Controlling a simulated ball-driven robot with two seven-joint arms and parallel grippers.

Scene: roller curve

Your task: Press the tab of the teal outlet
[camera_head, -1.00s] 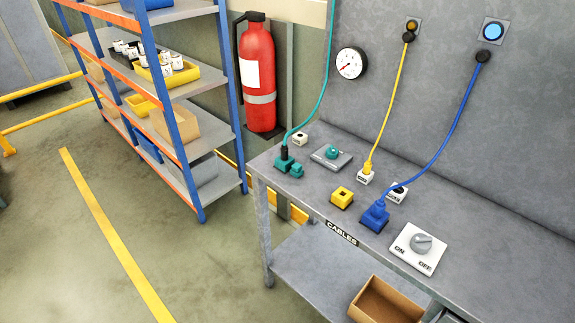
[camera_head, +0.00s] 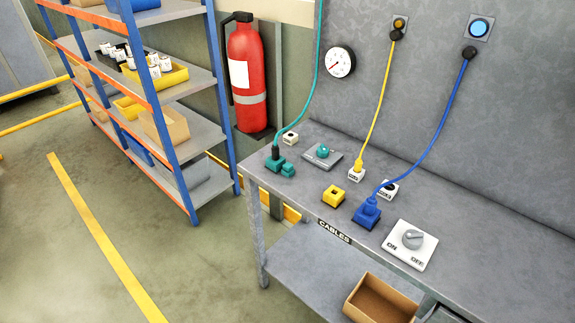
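The teal outlet (camera_head: 274,164) sits near the left end of the grey bench. Neither of my grippers is in the head view.
A shelf rack (camera_head: 185,150) and fire extinguisher (camera_head: 247,80) stand left.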

